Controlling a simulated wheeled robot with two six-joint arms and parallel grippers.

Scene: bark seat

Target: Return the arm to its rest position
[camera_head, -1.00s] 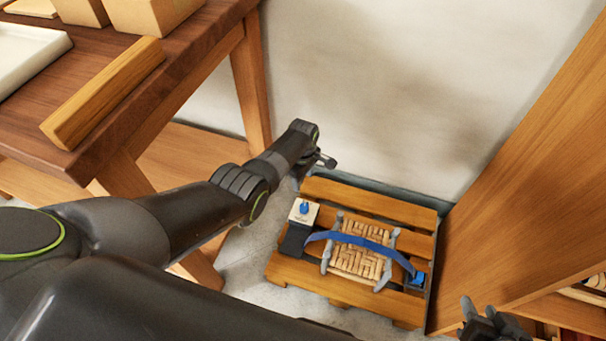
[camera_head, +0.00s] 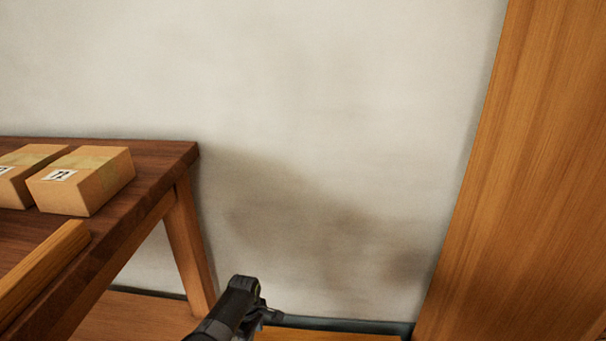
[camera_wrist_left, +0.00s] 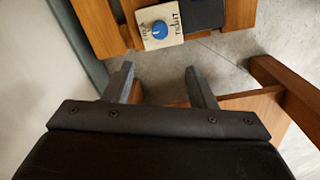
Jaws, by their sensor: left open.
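My left arm shows at the bottom of the head view, with its dark left gripper (camera_head: 264,315) in front of the pale wall, to the right of the table leg. In the left wrist view the two grey fingers of this gripper (camera_wrist_left: 160,82) stand wide apart with nothing between them. Beyond the fingertips is a wooden slatted pallet (camera_wrist_left: 95,25), partly in view. A white plate with a blue knob (camera_wrist_left: 158,30) lies on it, apart from the fingers. My right gripper is not in view.
A dark wood table (camera_head: 150,175) stands at the left with cardboard boxes (camera_head: 85,180) and a wooden bar (camera_head: 45,265) on it. A tall wooden panel (camera_head: 530,170) closes off the right. The wall (camera_head: 330,130) between them is bare.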

